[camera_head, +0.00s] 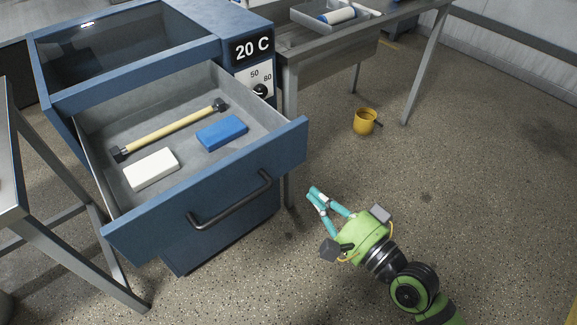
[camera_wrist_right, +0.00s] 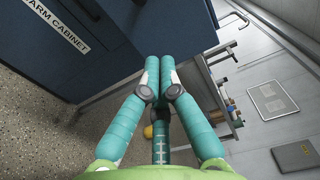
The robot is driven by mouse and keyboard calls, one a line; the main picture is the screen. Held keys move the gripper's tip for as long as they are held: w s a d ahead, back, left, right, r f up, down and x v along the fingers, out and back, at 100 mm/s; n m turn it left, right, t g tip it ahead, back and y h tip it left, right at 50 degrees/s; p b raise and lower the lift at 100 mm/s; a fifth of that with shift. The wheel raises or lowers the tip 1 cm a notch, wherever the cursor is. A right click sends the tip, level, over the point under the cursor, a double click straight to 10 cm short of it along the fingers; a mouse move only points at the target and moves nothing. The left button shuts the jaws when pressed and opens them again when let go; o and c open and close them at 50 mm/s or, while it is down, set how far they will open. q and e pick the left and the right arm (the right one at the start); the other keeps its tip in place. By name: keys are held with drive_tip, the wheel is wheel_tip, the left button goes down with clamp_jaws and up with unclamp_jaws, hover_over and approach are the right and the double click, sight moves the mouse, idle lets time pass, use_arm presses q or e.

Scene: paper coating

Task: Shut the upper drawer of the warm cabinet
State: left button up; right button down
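The blue warm cabinet (camera_head: 217,45) stands at the left, and its upper drawer (camera_head: 270,155) is pulled far out. A dark bar handle (camera_head: 232,205) is on the drawer front. The drawer holds a yellow rod with dark ends (camera_head: 170,132), a blue block (camera_head: 222,131) and a white block (camera_head: 151,168). My right gripper (camera_head: 314,197) is to the right of the drawer front, apart from the handle. Its teal fingers (camera_wrist_right: 160,68) are together with nothing visible between them. The wrist view shows the cabinet's blue face with its label (camera_wrist_right: 57,27). My left gripper is not in view.
A metal table (camera_head: 335,55) with a grey tray (camera_head: 322,20) stands right of the cabinet. A yellow mug (camera_head: 364,121) is on the floor beneath it. A metal frame table (camera_head: 60,248) stands close at the drawer's left. The floor (camera_head: 470,190) at the right is open.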

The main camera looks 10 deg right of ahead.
sight(279, 161)
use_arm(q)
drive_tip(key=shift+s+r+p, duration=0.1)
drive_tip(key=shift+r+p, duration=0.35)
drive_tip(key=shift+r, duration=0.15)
use_arm(e)
drive_tip(key=x, duration=0.9)
drive_tip(key=shift+w+a, duration=0.15)
